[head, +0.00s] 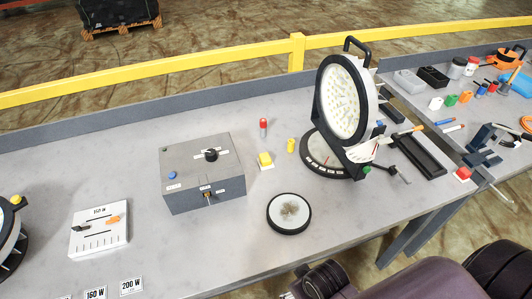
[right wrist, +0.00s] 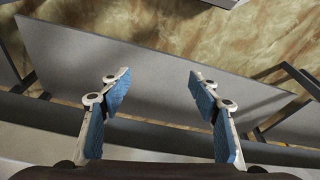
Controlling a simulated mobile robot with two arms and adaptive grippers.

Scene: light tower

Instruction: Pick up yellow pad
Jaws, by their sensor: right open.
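A yellow square pad (head: 265,159) sits on a small white base on the grey table, right of the grey control box, in the head view. A small yellow cylinder (head: 291,145) stands just right of it. My right gripper (right wrist: 158,88) is open and empty in the right wrist view, its blue-padded fingers wide apart. The pad does not show in that view. My right arm is at the lower right of the head view, in front of the table and apart from the pad. My left gripper is not in view.
The grey control box (head: 202,180) stands left of the pad. A round lamp (head: 342,100) stands to the right and a dark-rimmed disc (head: 289,213) lies in front. A red-topped cylinder (head: 263,128) stands behind.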

